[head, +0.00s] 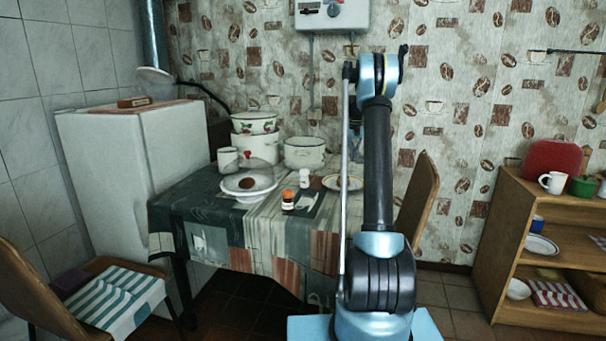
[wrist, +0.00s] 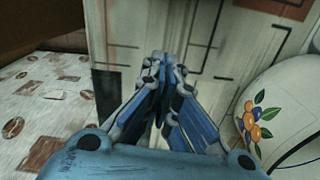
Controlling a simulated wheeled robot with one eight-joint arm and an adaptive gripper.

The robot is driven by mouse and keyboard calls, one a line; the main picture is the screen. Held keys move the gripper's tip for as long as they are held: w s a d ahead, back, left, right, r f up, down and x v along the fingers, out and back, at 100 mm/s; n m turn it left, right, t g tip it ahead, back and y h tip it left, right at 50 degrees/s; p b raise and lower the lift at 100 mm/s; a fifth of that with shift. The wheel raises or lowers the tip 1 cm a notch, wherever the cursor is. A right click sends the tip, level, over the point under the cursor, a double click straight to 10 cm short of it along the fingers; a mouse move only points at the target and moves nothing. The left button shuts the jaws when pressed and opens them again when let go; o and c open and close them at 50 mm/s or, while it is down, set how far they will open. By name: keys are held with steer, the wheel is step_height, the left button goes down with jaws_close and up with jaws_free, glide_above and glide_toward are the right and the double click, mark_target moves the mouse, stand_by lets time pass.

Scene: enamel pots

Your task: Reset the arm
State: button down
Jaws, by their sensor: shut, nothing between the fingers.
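My arm (head: 376,165) rises in front of the table in the head view, its upper joint bent high against the wallpaper. My gripper (wrist: 160,62) shows in the wrist view with its blue fingers drawn together at the tips and nothing between them. In the head view the gripper is mostly hidden behind the arm. In the wrist view a white enamel pot with a painted fruit pattern (wrist: 285,115) stands to the right of the fingers, apart from them.
The cloth-covered table (head: 190,210) holds stacked pots (head: 255,148), a white pot (head: 304,153), a covered plate (head: 248,183) and an orange-capped jar (head: 288,200). A chair (head: 418,205) stands right of the table, a wooden shelf (head: 500,240) further right. A white fridge (head: 130,160) is left.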

steer(key=s+a+r+n, duration=0.1)
steer(key=s+a+r, duration=0.2)
steer(key=s, duration=0.8)
steer(key=s+a+r+n+t, duration=0.1)
steer(key=s+a+r, duration=0.2)
steer(key=s, duration=0.7)
steer(key=s+a+r, duration=0.3)
steer(key=s+r, duration=0.1)
steer(key=s, duration=0.7)
steer(key=s+a+f+n, duration=0.1)
steer(key=s+f, duration=0.5)
steer(key=s, duration=0.4)
steer(key=s+a+f+n, duration=0.1)
steer(key=s+f, duration=0.5)
steer(key=s, duration=0.4)
steer(key=s+a+f+n+t, duration=0.1)
steer(key=s+f, duration=0.5)
steer(key=s, duration=0.5)
steer(key=shift+a, duration=0.4)
